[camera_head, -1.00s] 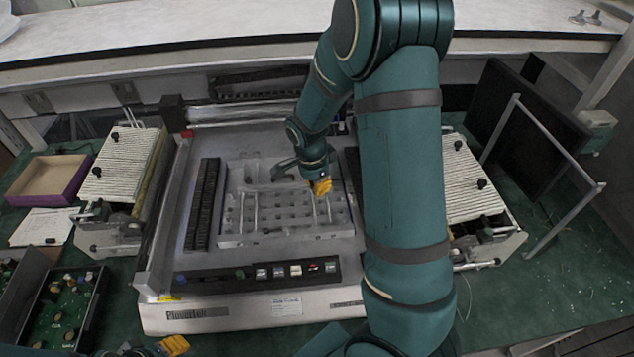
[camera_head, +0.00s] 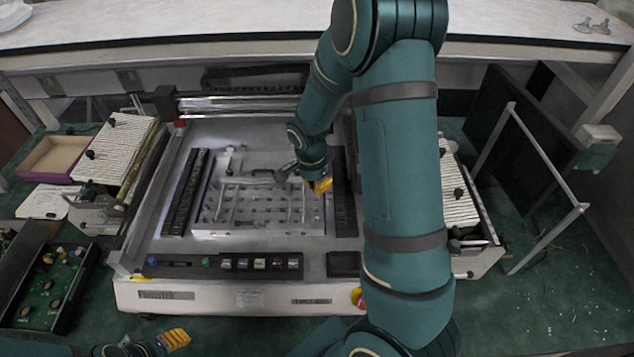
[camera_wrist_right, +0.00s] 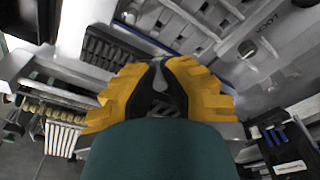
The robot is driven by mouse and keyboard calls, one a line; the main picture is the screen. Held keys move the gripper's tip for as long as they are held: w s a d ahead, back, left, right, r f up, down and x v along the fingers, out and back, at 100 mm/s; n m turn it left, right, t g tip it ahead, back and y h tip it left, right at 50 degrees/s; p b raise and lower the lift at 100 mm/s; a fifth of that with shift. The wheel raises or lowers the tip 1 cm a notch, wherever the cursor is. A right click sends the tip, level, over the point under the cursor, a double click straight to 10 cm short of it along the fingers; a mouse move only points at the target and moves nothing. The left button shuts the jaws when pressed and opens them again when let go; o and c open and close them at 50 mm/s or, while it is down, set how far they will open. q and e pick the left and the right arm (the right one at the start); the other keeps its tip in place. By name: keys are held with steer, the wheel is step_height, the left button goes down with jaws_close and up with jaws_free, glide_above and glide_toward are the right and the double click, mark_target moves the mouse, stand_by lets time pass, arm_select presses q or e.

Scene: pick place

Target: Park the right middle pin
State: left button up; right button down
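A light metal plate (camera_head: 262,228) with rows of small posts and bars lies in the bed of the machine (camera_head: 330,262). I cannot make out which post is the right middle pin; my right arm hides part of that side. My right gripper (camera_head: 320,185) has yellow fingers and is above the plate's right edge. In the right wrist view its fingertips (camera_wrist_right: 157,66) are close together, with no object visible between them. My left gripper (camera_head: 175,339) is at the lower left, below the machine's front edge, mostly out of frame; its opening is unclear.
Black racks (camera_head: 187,192) flank the plate, the right one (camera_head: 344,205) close to my right gripper. Ribbed feeders (camera_head: 114,148) stand on both sides. A purple-edged box (camera_head: 50,158) and a circuit-board tray (camera_head: 48,290) lie left. A metal frame (camera_head: 545,228) stands right on the green table.

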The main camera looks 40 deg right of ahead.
mark_target(316, 204)
arm_select(q)
steer(key=shift+f, duration=0.1)
arm_select(e)
steer(key=shift+f, duration=0.15)
steer(key=shift+f, duration=0.3)
steer(key=shift+f+b, duration=1.95)
steer(key=shift+f, duration=0.95)
arm_select(q)
steer(key=shift+f+b, duration=1)
steer(key=shift+f, duration=2.2)
arm_select(e)
steer(key=shift+f, duration=0.75)
arm_select(q)
steer(key=shift+f+b, duration=0.4)
steer(key=shift+b, duration=0.05)
arm_select(e)
steer(key=shift+f, duration=0.15)
steer(key=c, duration=1.1)
jaws_free()
steer(key=c, duration=0.3)
